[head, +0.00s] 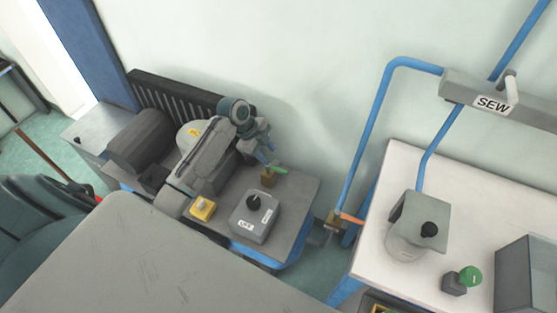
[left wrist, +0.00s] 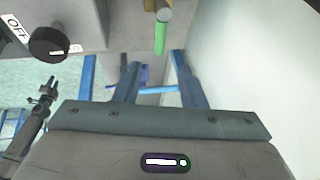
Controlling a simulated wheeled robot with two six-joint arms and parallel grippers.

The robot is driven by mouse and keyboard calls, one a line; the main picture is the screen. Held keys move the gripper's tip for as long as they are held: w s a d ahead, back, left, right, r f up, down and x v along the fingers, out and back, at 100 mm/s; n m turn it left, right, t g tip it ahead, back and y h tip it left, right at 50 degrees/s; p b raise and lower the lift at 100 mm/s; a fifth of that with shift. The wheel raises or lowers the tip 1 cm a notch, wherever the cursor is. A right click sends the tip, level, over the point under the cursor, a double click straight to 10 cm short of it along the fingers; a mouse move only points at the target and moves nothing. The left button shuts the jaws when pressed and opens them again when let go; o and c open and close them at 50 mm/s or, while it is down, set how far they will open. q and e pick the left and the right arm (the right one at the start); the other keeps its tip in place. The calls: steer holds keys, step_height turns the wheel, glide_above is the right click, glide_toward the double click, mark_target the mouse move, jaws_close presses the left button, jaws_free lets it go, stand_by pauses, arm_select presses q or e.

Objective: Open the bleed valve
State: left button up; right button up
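A valve with a green lever (head: 279,170) and a small brass-coloured body (head: 267,181) sits at the back edge of the left bench. The green lever also shows at the top of the left wrist view (left wrist: 160,36). I cannot tell from any label whether this is the bleed valve. My left gripper (head: 268,158) is just behind and above the green lever. In the left wrist view its two fingers (left wrist: 155,60) are apart with nothing between them, and the lever lies beyond their tips.
A grey switch box (head: 254,218) with a black knob and a yellow button box (head: 202,208) are on the left bench. An orange-handled valve (head: 350,218) is on the blue pipe. The right table (head: 385,235) holds a grey fixture (head: 407,235) and a green button (head: 470,276).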

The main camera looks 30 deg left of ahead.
mark_target(281, 171)
arm_select(q)
steer(key=p+x, duration=0.1)
steer(key=x, duration=0.8)
steer(key=shift+p, duration=0.3)
steer(key=shift+c, duration=0.5)
jaws_close()
